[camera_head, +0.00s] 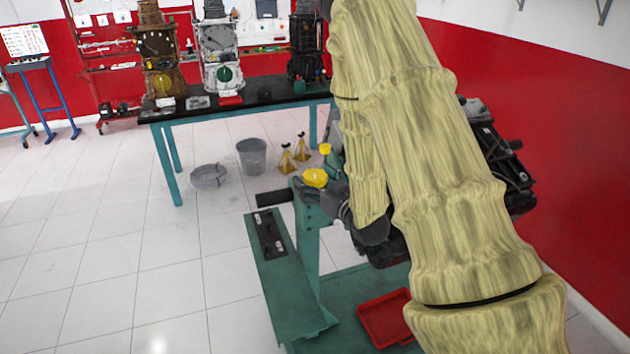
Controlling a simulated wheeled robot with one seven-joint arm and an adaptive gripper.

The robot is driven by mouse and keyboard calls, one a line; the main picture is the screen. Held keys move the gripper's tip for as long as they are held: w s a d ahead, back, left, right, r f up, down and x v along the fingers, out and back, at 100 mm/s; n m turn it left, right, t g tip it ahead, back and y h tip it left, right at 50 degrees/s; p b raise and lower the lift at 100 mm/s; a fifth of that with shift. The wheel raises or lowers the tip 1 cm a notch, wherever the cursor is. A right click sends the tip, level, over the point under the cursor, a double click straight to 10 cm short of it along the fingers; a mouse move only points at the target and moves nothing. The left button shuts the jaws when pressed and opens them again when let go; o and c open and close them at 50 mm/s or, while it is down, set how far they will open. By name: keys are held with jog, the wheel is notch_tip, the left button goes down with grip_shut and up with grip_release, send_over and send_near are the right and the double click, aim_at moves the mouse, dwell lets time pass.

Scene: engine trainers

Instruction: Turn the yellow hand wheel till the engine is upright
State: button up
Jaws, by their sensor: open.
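The yellow hand wheel (315,178) is at the upper end of the teal engine stand (308,240), left of my arm. Only part of it shows. My gripper (312,187) is the dark grey shape right at the wheel. It is open, its fingers are small and partly hidden, and I cannot tell whether they touch the wheel. A second small yellow part (325,149) shows just above. The dark engine (497,160) on the stand is mostly hidden behind my arm, so I cannot tell its tilt.
A red tray (388,318) lies on the stand's base. A black-topped table (265,96) with several engine models stands behind. A grey bucket (252,156), a round basin (208,176) and two yellow jack stands (287,160) are on the floor. The left floor is clear.

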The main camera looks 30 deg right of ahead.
jog(key=shift+s, duration=0.1)
jog(key=s, duration=1.2)
jog(key=shift+d, duration=0.2)
jog(key=shift+w, duration=0.1)
